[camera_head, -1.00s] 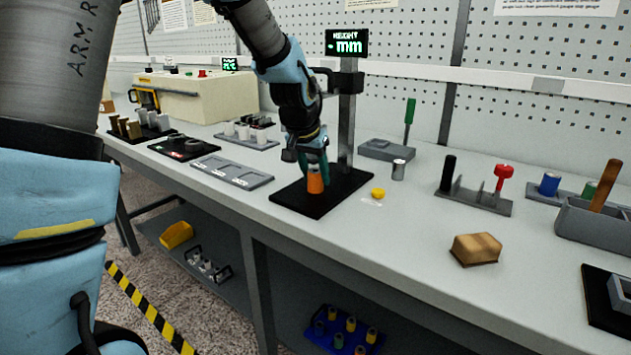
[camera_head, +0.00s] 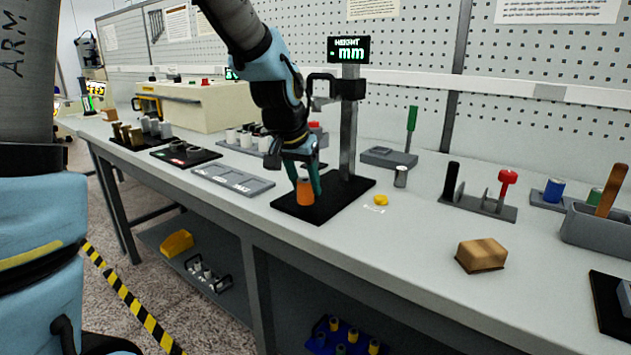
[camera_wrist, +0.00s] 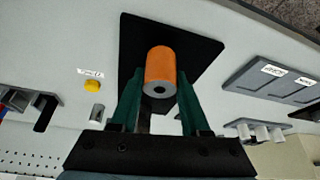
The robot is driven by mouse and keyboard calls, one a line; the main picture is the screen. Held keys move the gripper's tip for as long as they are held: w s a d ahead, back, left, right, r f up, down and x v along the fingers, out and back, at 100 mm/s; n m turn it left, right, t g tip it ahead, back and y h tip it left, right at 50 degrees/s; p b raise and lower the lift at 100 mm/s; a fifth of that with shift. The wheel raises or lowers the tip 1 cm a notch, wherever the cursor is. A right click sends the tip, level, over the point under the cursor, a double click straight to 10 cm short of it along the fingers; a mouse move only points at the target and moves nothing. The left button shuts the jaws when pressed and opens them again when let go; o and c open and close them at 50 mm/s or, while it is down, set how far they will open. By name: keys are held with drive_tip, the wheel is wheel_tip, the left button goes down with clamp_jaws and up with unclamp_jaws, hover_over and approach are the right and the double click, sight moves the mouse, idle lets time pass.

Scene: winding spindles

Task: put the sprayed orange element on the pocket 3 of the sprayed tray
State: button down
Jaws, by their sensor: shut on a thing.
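The orange element (camera_head: 305,192) is a cylinder held between the green fingers of my gripper (camera_head: 303,176). In the wrist view the orange element (camera_wrist: 161,66) shows its grey end with a dark hole, between the fingers of my gripper (camera_wrist: 158,98). It is over the black base plate (camera_head: 340,207) of the height gauge; I cannot tell whether it touches the plate. A flat grey tray (camera_head: 262,186) with shallow, labelled pockets lies left of the plate and looks empty. It also shows at the right of the wrist view (camera_wrist: 235,84). Its labels are too small to read.
The height gauge post (camera_head: 348,130) stands right beside my gripper. A yellow piece (camera_head: 380,199) and a metal cylinder (camera_head: 401,176) are to the right. White cylinders (camera_head: 232,136) stand in a rack behind the tray. A wooden block (camera_head: 481,254) lies farther right.

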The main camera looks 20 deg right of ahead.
drive_tip(key=s+a+b, duration=0.1)
drive_tip(key=s+a, duration=0.7)
drive_tip(key=a, duration=0.1)
drive_tip(key=shift+a, duration=0.15)
